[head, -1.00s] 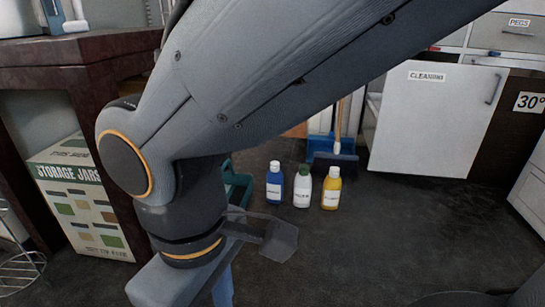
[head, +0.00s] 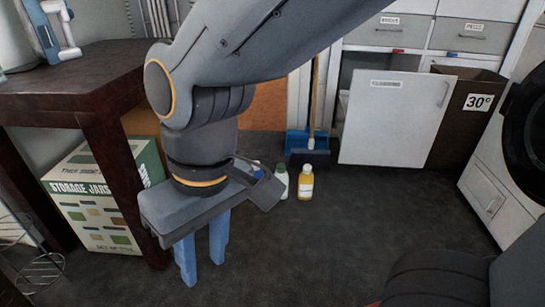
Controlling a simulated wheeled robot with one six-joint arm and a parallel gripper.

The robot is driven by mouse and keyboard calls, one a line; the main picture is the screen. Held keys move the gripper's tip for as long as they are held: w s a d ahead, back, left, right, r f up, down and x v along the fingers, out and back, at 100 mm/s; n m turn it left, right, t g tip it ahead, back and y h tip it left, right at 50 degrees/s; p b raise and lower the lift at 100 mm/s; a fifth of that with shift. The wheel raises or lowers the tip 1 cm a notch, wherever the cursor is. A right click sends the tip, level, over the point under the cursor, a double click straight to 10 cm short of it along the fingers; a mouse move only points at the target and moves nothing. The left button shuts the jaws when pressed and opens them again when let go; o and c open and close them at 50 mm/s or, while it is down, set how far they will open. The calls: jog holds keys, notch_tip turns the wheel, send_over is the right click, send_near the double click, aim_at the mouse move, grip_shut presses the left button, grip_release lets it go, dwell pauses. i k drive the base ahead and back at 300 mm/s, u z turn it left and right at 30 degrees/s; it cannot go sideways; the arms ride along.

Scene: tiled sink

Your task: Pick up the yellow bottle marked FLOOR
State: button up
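The yellow bottle (head: 305,185) with a white cap stands upright on the dark floor, in front of the blue dustpan. It has a pale label, whose words are too small to read. My gripper (head: 203,272) points down, to the left of the bottle and nearer to me. Its two blue fingers are apart, with nothing between them. No part of my arm hides the yellow bottle.
A white bottle with a green cap (head: 281,182) stands just left of the yellow one, partly hidden by my gripper. A dustpan (head: 305,143), a CLEANING door (head: 395,120) and a storage-jars box (head: 105,205) stand around. Floor at right is clear.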

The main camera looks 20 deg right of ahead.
aim_at(305, 178)
jog(key=u, duration=0.1)
jog(key=k, duration=0.3)
jog(key=z, duration=1)
jog(key=i, duration=1.4)
jog(key=z, duration=0.3)
